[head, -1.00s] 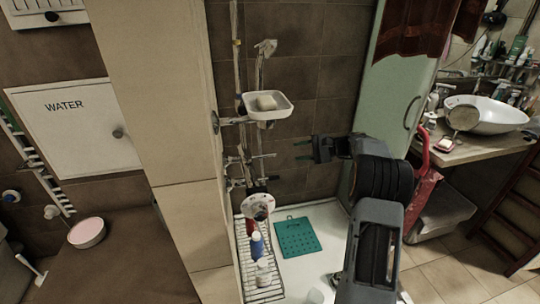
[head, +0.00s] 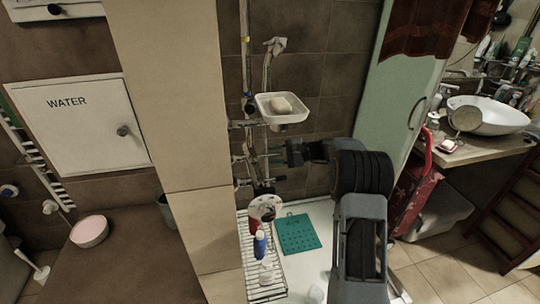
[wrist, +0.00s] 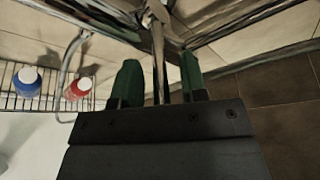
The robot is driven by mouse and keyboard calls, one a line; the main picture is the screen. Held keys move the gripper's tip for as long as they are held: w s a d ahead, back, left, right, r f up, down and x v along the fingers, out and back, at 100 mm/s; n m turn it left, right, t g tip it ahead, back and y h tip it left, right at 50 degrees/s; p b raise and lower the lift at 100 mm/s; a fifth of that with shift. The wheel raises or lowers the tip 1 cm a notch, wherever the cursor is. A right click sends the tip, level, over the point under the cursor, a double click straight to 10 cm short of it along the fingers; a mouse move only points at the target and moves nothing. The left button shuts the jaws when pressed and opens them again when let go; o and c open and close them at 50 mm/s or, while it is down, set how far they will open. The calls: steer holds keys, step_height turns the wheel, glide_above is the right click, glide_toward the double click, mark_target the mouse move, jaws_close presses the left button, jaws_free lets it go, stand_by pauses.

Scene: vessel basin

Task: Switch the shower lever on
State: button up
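The metal shower fixture (head: 248,157) is on the brown tiled wall below the soap dish, with thin pipes running up and down from it. My gripper (head: 276,156) has come in from the right, with its tips close to the fixture. In the wrist view my gripper (wrist: 160,82) is open, its two green fingers apart. A slim metal lever (wrist: 158,48) lies between the fingers, with a gap on both sides.
A white soap dish (head: 283,107) with soap juts out just above my gripper. A wire rack (head: 252,274) with bottles stands below. A teal mat (head: 298,236) lies on the shower floor. A beige pillar (head: 158,120) is to the left, a pale green cabinet (head: 402,90) to the right.

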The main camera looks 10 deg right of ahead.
steer(key=shift+a, duration=0.1)
steer(key=shift+a, duration=0.25)
steer(key=shift+c, duration=1.3)
jaws_close()
